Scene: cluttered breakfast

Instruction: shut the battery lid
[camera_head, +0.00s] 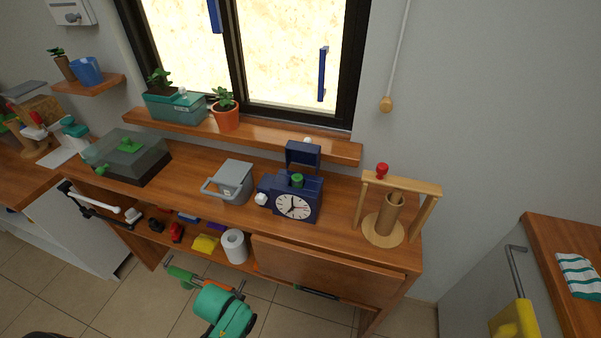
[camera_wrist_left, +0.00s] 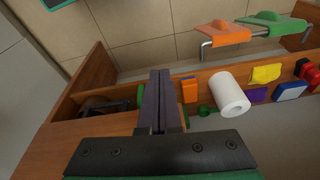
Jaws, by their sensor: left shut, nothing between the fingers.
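A navy blue clock (camera_head: 293,204) with a white dial stands on the wooden counter, in the middle of the head view. Its battery lid (camera_head: 303,154) stands raised at the top rear. A green battery (camera_head: 297,180) shows in the open top in front of the lid. In the wrist view my left gripper (camera_wrist_left: 159,76) is shut and empty, its dark fingers side by side in front of the low shelf. The clock and lid do not show in that view. In the head view the fingers are not clearly visible. My right gripper is not in view.
Left of the clock are a grey box with a handle (camera_head: 232,183) and a dark clear-lidded case (camera_head: 125,158). A wooden frame stand (camera_head: 386,230) is on the right. A paper roll (camera_head: 235,246) is on the shelf below, beside a wooden door (camera_head: 325,270). A windowsill (camera_head: 260,138) runs behind.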

